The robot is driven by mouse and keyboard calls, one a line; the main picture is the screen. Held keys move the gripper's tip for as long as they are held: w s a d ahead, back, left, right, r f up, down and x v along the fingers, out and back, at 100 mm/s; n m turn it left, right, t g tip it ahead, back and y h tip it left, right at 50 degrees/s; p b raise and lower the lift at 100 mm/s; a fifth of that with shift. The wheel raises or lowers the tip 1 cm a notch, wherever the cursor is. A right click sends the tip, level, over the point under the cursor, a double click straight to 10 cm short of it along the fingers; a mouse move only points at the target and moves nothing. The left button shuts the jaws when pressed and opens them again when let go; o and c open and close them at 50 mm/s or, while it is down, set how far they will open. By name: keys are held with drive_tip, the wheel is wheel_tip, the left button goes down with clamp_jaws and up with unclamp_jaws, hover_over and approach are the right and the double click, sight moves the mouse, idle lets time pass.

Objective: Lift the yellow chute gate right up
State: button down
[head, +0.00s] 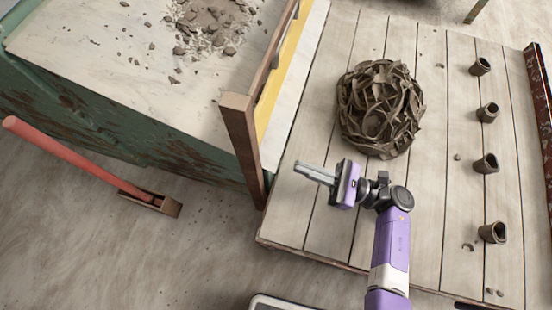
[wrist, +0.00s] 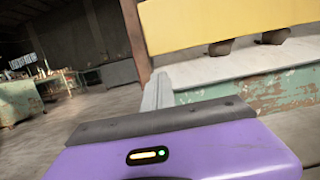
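The yellow chute gate (head: 283,72) shows in the head view as a narrow strip behind a brown wooden frame at the bench's right end. In the wrist view it is a broad yellow panel (wrist: 225,18) at the top right. Its lower edge stands above the pale ledge, with dark clay lumps showing in the gap; its top is out of the wrist view. My gripper (head: 313,173) is to the right of the frame's near post and apart from the gate. Its fingers (wrist: 157,92) look together, with nothing seen between them.
The brown post (head: 241,140) stands close to my fingers. Clay trimmings (head: 210,25) lie on the bench (head: 100,60). A clump of clay strips (head: 380,108) and several small clay cups (head: 487,163) are on the plank platform (head: 340,215).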

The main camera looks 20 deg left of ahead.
drive_tip(key=x, duration=1)
